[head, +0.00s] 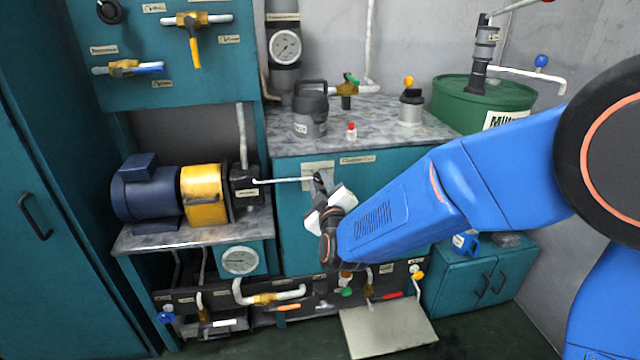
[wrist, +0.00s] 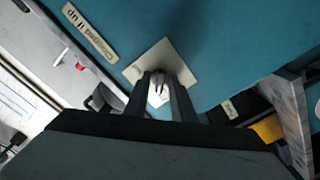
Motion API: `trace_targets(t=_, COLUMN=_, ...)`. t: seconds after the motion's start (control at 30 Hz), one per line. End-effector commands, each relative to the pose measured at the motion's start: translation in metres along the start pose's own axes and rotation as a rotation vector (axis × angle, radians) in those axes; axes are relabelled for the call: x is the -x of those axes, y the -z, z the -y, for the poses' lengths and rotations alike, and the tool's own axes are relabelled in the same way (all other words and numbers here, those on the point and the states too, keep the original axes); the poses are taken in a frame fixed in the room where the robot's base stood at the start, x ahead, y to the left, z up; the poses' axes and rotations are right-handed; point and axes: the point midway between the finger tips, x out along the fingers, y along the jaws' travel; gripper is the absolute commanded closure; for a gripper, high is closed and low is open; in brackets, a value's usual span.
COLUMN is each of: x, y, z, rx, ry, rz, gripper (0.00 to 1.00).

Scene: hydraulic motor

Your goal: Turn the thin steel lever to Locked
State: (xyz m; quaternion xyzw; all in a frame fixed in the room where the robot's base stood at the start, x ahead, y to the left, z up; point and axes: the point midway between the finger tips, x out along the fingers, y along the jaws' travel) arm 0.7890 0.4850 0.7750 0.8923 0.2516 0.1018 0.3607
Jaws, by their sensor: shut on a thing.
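My gripper (head: 321,184) is at a pale plate (head: 317,168) on the front of the teal cabinet below the counter. In the wrist view the plate (wrist: 138,70) lies just beyond the fingers. My gripper (wrist: 160,95) is shut on a small, pale metal piece (wrist: 158,92), which looks like the thin steel lever. The fingers hide most of it, and its angle and any Locked mark cannot be read.
A thin white pipe (head: 280,180) runs from the blue and yellow motor (head: 203,193) toward my gripper. The counter (head: 375,115) above holds a dark grey canister (head: 310,110) and a small red-capped bottle (head: 351,131). Valves (head: 265,298) line the low panel.

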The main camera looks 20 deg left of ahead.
Motion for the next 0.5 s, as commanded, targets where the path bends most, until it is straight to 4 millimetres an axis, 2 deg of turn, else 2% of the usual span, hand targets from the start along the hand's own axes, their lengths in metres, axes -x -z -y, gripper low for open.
trace_targets(t=0.27, x=0.0003, y=-0.0002, z=0.0004, rx=-0.129, ry=0.001, rz=0.0, gripper=0.99)
trace_targets(t=0.5, x=0.0004, y=-0.0002, z=0.0003, rx=-0.337, ry=0.001, rz=0.0, gripper=0.99)
